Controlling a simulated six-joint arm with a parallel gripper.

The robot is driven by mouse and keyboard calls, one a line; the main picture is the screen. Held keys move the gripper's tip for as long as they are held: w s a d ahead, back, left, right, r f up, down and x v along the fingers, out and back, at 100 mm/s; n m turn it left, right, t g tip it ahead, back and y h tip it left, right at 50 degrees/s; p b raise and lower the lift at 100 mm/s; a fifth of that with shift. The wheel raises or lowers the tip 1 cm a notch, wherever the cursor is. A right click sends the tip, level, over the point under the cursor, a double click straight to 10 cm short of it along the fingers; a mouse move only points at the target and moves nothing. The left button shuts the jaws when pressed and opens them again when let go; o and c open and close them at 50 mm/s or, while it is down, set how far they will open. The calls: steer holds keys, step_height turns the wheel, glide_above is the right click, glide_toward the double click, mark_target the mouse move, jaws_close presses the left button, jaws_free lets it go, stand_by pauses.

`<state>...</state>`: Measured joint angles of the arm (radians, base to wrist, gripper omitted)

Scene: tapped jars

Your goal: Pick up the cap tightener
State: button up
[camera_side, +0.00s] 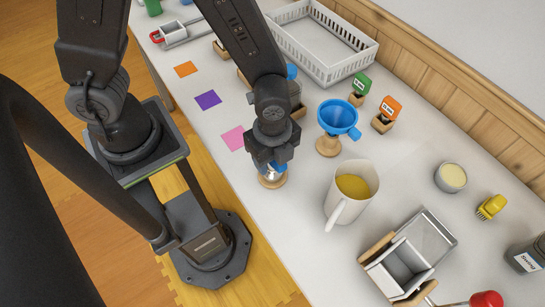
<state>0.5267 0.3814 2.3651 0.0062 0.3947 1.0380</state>
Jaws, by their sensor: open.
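My gripper (271,160) points down at the front edge of the white table, right over a round wooden stand (272,182). A small silver and blue thing, perhaps the cap tightener, shows between the gripper and this stand. The gripper hides most of it, so I cannot make out its shape. The jaws are open around or just above it; I cannot tell whether they touch it.
A blue funnel (338,117) on a wooden stand is close on the right. A white pitcher (343,208) with yellow contents stands nearer the front. A white basket (318,45) is behind. Pink (234,138), purple (208,100) and orange (186,69) squares lie to the left.

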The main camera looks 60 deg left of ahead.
steer(key=shift+c, duration=0.5)
jaws_close()
steer(key=shift+r, duration=0.1)
steer(key=shift+r, duration=0.5)
steer(key=r, duration=0.2)
steer(key=a+r, duration=0.1)
steer(key=shift+w+r, duration=0.15)
steer(key=shift+r, duration=0.2)
steer(key=w+a+r, duration=0.1)
steer(key=a+r, duration=0.5)
steer(key=a, duration=0.4)
steer(key=shift+w+a, duration=0.25)
steer(key=shift+a, duration=0.05)
steer(key=shift+r, duration=0.1)
